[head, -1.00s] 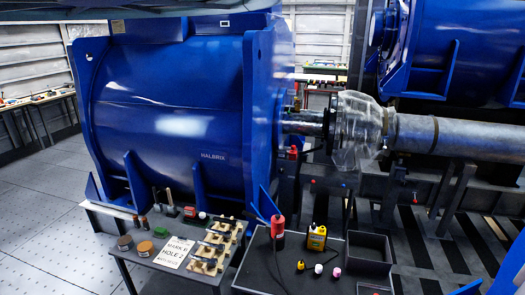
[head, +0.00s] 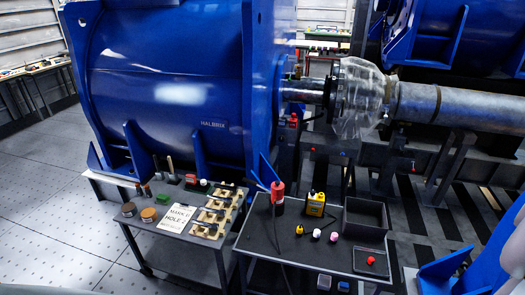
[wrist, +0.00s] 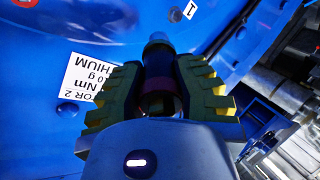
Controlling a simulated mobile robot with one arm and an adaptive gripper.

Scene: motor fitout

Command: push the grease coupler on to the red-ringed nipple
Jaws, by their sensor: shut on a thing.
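In the wrist view my gripper (wrist: 160,95) has its yellow-green padded fingers closed on a dark cylindrical piece, which I take for the grease coupler (wrist: 158,65). It has a dark reddish band low down between the fingers and a pale metallic tip pointing at the blue motor casing (wrist: 215,40). I cannot tell whether the tip touches anything. In the head view the blue motor (head: 175,80) stands behind two carts, and my gripper is not visible. A red grease canister (head: 277,197) stands on the right cart with a dark hose.
A shaft (head: 430,103) runs right from the motor. The left floor is clear.

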